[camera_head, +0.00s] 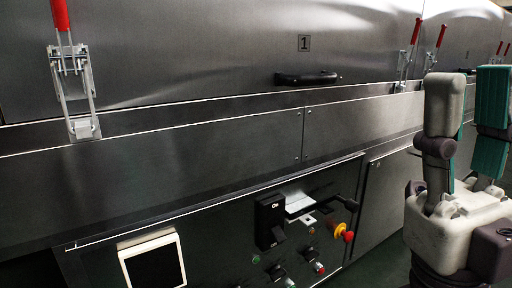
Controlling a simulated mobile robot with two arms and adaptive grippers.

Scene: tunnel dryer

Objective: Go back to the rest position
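My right gripper (470,92) stands upright at the right edge, in front of the dryer. Its beige and teal fingers point up with a gap between them, and nothing shows between them. It looks open. My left gripper is not in view. The tunnel dryer (200,165) fills most of the picture, a long brushed-metal body with a hood panel marked 1 (304,43).
A red-handled latch (75,85) is at the left, another (407,58) near my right gripper. A black handle (307,78) sits on the hood panel. Below are a screen (153,265), a black switch box (270,220) and a red-yellow emergency button (344,233).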

